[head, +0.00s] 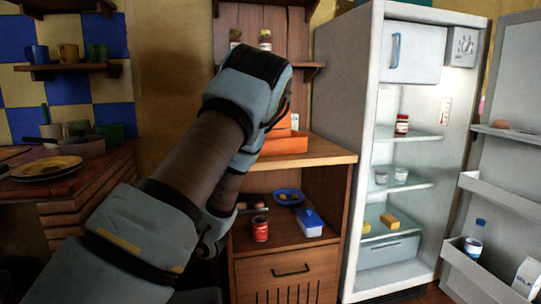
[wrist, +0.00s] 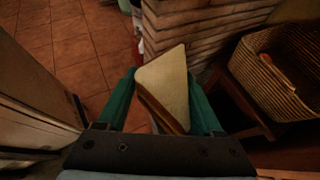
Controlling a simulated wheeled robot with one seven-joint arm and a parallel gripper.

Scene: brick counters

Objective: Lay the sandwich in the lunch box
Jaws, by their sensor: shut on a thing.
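The sandwich (wrist: 168,72), a pale triangular wedge with a brown crust side, is between the two green fingers of my gripper (wrist: 160,88) in the wrist view. My gripper is shut on it and holds it above the floor. In the head view my arm hides the gripper and the sandwich. An orange box (head: 283,145) stands on the wooden cabinet top, partly hidden behind my arm. I cannot tell for sure which is the lunch box.
A red can (head: 260,229) and a blue dish (head: 288,196) share the cabinet shelf. The fridge (head: 367,150) stands open at right, its door swung out. The wrist view shows a wicker basket (wrist: 262,68), a brick counter (wrist: 200,22) and clear tiled floor (wrist: 75,45).

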